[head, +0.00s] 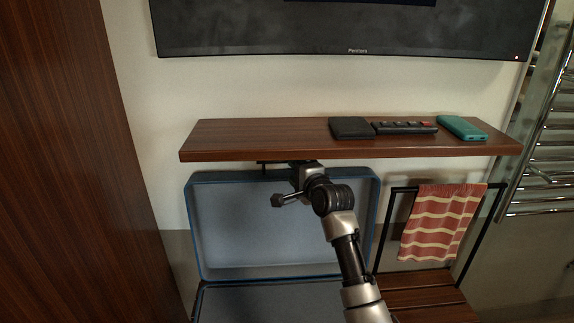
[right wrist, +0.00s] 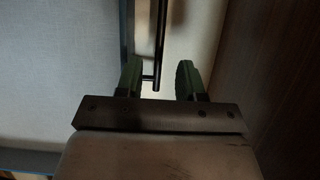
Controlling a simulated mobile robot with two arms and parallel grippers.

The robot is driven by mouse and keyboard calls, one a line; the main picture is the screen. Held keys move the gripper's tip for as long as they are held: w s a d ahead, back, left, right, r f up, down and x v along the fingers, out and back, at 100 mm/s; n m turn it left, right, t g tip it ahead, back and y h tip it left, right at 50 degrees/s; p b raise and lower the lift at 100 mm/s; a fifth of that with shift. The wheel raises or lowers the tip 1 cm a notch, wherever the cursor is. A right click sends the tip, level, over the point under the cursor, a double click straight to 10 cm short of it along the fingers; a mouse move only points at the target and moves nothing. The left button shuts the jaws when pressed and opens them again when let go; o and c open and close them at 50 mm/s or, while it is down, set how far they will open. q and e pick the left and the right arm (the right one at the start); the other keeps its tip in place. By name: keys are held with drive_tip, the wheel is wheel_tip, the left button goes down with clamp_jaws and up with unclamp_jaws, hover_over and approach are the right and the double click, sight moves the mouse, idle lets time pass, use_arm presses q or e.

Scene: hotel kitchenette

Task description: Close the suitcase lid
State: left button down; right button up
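The blue suitcase stands open, its lid (head: 235,225) upright near the wall under the shelf. Part of its base (head: 270,302) shows at the bottom of the head view. My right gripper (head: 296,172) is at the lid's top edge, just below the shelf; its fingertips are hard to make out there. In the right wrist view, the two green fingers (right wrist: 160,80) are apart. The lid's pale inner face (right wrist: 60,70) fills the left side, and its rim is near the left finger. A thin dark rod shows between the fingers. I cannot tell whether anything touches. My left gripper is out of view.
A wooden shelf (head: 255,137) hangs close above the lid, bearing a dark wallet (head: 351,128), a remote (head: 405,128) and a teal case (head: 461,128). A striped towel (head: 440,222) hangs on a black rail at right. A wooden panel (head: 65,160) stands at left.

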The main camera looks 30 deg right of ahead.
drive_tip(key=shift+w+d+f, duration=0.1)
drive_tip(key=shift+w+d, duration=0.05)
drive_tip(key=shift+w, duration=0.85)
drive_tip(key=shift+w+d+f, duration=0.1)
drive_tip(key=shift+w, duration=0.95)
drive_tip(key=shift+w+d+f, duration=0.1)
drive_tip(key=shift+w+d, duration=0.05)
drive_tip(key=shift+w, duration=0.85)
drive_tip(key=shift+c, duration=0.3)
clamp_jaws()
